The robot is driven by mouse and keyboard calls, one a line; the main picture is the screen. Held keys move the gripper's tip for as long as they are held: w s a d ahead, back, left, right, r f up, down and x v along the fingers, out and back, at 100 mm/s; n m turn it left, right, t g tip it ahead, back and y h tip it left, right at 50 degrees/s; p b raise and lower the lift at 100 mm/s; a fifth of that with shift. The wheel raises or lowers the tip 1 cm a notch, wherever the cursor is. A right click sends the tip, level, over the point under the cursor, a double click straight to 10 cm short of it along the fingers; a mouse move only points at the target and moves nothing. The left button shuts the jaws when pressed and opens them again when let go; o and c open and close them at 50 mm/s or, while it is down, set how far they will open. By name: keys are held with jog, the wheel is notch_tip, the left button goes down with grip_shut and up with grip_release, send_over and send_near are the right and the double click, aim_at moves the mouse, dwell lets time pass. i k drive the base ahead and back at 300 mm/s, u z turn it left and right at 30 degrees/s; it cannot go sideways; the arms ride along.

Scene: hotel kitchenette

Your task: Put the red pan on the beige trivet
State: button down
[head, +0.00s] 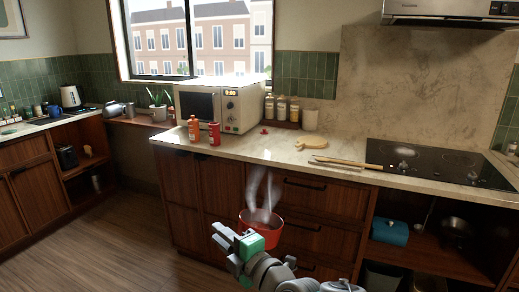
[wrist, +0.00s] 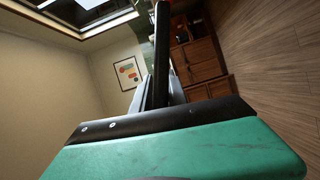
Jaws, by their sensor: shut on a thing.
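The red pan (head: 262,236) is in the lower middle of the head view, held in the air in front of the wooden drawers, below counter height. Pale steam rises from it. My gripper (head: 228,239) is beside the pan and shut on its handle. A long dark bar, seemingly the handle (wrist: 161,50), stands between the jaws in the wrist view; the pan's bowl is not clearly seen there. The beige trivet (head: 309,142) lies flat on the pale counter, left of the rolling pin, with nothing on it.
On the counter (head: 250,149) are a rolling pin (head: 345,163), a microwave (head: 222,104), two bottles (head: 214,134), jars (head: 282,109) and a small red item (head: 264,131). A black cooktop (head: 430,161) is at right. The counter's front edge lies beyond the pan.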

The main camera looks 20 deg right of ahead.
aim_at(308, 142)
jog(key=u, duration=0.45)
jog(key=k, duration=0.6)
jog(key=u, duration=0.85)
jog(key=i, duration=1.5)
jog(key=z, duration=0.8)
jog(key=i, duration=0.85)
jog(key=z, duration=1.3)
jog(key=i, duration=0.35)
jog(key=z, duration=0.35)
